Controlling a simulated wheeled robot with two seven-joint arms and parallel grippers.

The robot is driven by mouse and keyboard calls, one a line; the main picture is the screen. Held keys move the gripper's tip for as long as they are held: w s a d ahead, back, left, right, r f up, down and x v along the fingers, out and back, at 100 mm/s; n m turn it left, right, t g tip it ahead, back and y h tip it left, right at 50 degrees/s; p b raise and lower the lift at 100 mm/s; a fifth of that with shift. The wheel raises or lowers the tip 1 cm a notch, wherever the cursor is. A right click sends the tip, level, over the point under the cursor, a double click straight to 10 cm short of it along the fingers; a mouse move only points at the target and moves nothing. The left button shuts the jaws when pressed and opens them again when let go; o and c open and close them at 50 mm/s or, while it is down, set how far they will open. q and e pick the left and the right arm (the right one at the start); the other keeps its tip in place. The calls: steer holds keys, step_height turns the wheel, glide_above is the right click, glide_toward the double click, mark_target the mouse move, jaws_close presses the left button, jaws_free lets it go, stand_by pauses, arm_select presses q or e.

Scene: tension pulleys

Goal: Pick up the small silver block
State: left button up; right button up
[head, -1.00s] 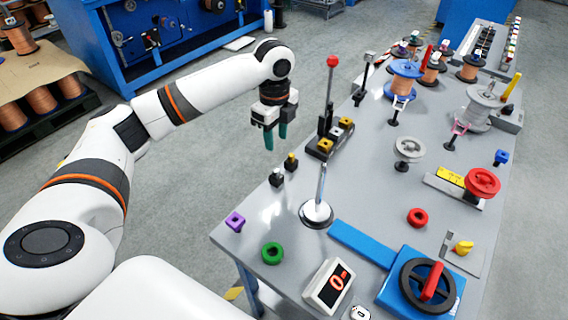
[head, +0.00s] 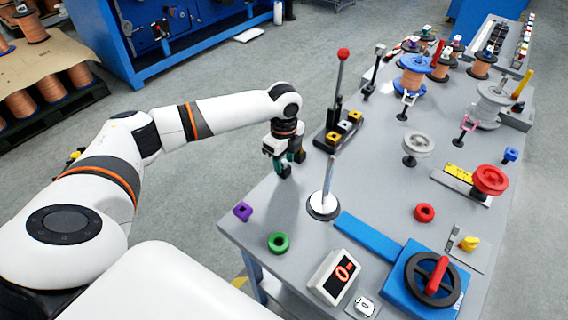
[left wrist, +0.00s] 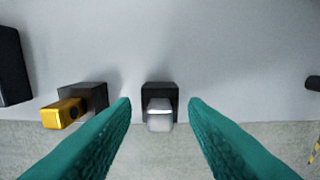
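The small silver block (left wrist: 160,115) sits on a black base near the table edge in the left wrist view. My left gripper (left wrist: 160,106) is open, with one teal finger on each side of the block and gaps between. In the head view my left gripper (head: 284,170) is low over the table's left edge, and it largely hides the silver block there. My right gripper is in neither view.
A gold block (left wrist: 64,113) on its own black base stands just left in the left wrist view. A holder with gold and silver blocks (head: 343,131) and a red-knobbed lever (head: 343,54) stand behind. A spindle on a round base (head: 323,206) stands nearby.

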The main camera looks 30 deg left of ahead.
mark_target(284, 160)
arm_select(q)
jaws_close()
steer(key=shift+r, duration=0.1)
step_height(284, 160, up, 10)
stand_by(0.6)
